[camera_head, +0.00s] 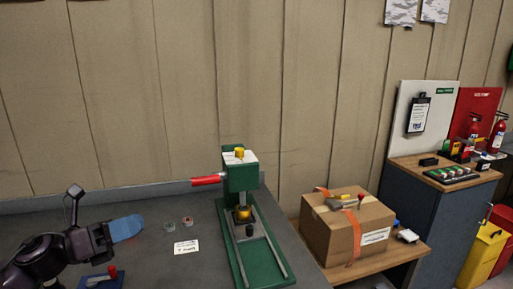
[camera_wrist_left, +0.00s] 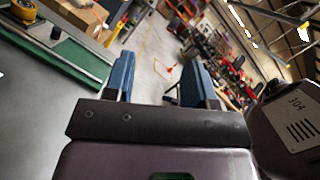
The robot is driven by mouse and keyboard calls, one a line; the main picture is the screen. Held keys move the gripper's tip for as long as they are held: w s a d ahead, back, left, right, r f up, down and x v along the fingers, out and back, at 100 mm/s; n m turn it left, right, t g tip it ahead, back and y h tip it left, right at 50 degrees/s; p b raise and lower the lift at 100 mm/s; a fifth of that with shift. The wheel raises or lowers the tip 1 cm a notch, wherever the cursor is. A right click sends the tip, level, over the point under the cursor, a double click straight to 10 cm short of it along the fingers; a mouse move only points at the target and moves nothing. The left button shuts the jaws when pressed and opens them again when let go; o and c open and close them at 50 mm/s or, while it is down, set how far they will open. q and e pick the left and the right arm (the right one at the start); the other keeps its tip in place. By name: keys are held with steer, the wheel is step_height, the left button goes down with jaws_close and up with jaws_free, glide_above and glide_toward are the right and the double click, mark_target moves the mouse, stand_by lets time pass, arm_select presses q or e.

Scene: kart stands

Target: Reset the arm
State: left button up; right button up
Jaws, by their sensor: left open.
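My left gripper (camera_head: 127,228) comes in from the left in the head view, above the grey workbench. Its blue fingers also show in the left wrist view (camera_wrist_left: 161,82), apart and with nothing between them. The arm is bent over the bench's near left part, left of a green press (camera_head: 241,181) with a red handle (camera_head: 208,180). The gripper is clear of the press. My right gripper is in neither view.
Two small round pieces (camera_head: 178,223) and a white card (camera_head: 186,247) lie on the grey bench (camera_head: 160,274). A blue-based device with a red knob (camera_head: 112,270) stands below my gripper. A cardboard box (camera_head: 347,228) sits on a wooden table at right.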

arm_select(q)
steer(key=s+a+f+n+t+y, duration=0.35)
steer(key=f+n+y, duration=0.55)
steer(key=n, duration=0.7)
steer(key=s+a+f+n+t+y, duration=0.35)
steer(key=f+n+y, duration=0.55)
steer(key=n, duration=0.8)
steer(key=s+d+f+n+g, duration=0.1)
steer(key=s+f+n+g, duration=0.25)
steer(key=s, duration=0.35)
steer(key=s+d+f+n+g, duration=0.2)
steer(key=s+n+g, duration=0.1)
steer(key=s+g, duration=0.3)
steer(key=s+d+f+n+g, duration=0.1)
steer(key=s+f+n+g, duration=0.2)
steer(key=s, duration=0.5)
steer(key=w+f+t, duration=0.8)
steer(key=f, duration=0.2)
steer(key=shift+m, duration=0.45)
steer(key=shift+t, duration=0.25)
steer(key=shift+f, duration=0.1)
